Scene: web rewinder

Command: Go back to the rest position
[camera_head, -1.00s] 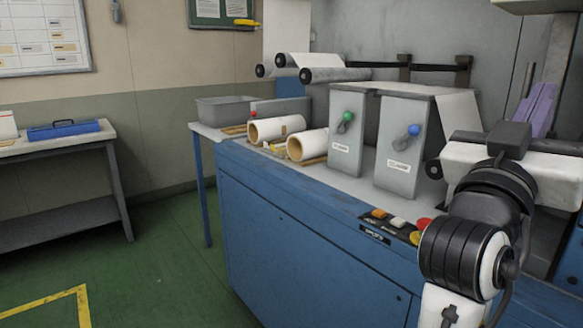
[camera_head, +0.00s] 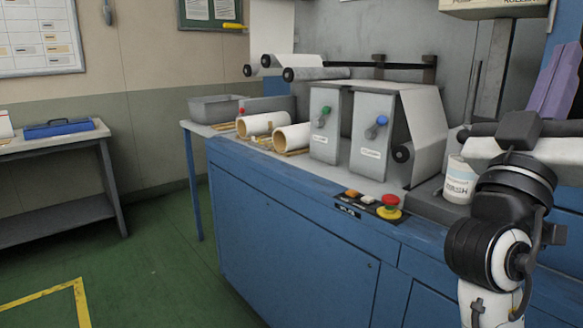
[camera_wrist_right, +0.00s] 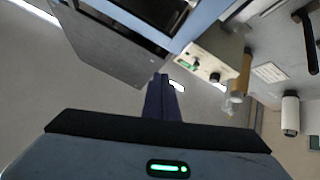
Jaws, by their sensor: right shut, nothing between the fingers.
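My right arm comes in from the lower right of the head view. Its gripper (camera_head: 556,82) shows as purple fingers pointing up near the right edge. In the right wrist view the dark purple fingers (camera_wrist_right: 161,98) are together with nothing between them. They touch nothing that I can see. My left gripper is in neither view.
The blue machine (camera_head: 290,225) fills the middle, with grey lever housings (camera_head: 380,140), cardboard-cored rolls (camera_head: 292,138) and a red stop button (camera_head: 390,200). A white labelled tub (camera_head: 459,181) stands close to my right arm. A side table (camera_head: 50,146) is left; green floor (camera_head: 150,270) is clear.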

